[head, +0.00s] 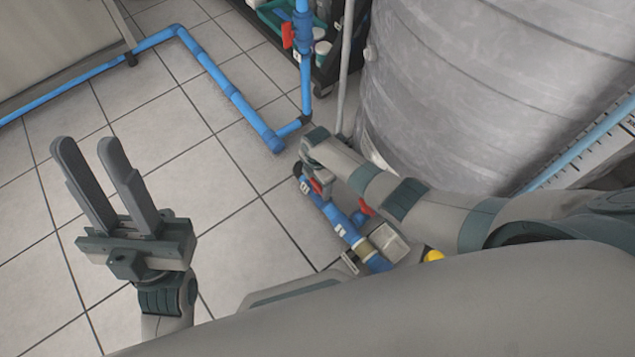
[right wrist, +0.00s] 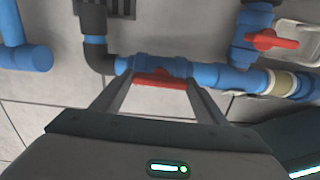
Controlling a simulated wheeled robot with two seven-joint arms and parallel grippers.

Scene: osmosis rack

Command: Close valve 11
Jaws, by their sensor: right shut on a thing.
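A red valve handle (right wrist: 165,78) sits on a blue pipe valve (right wrist: 150,65) in the right wrist view, lying along the pipe between my right gripper's fingers. My right gripper (right wrist: 150,88) is shut on this handle. In the head view the handle (head: 318,187) is partly hidden by my right wrist. A small white label (head: 304,187) beside it is too small to read surely. A second red handle (right wrist: 272,41) is on a branch to the right, also in the head view (head: 367,208). My left gripper (head: 88,148) is open and empty above the floor.
A large grey wrapped tank (head: 460,90) stands just behind my right arm. A blue pipe (head: 230,92) runs along the floor, and a vertical blue pipe (head: 303,75) carries another red handle (head: 287,35). The tiled floor (head: 235,225) between my arms is clear.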

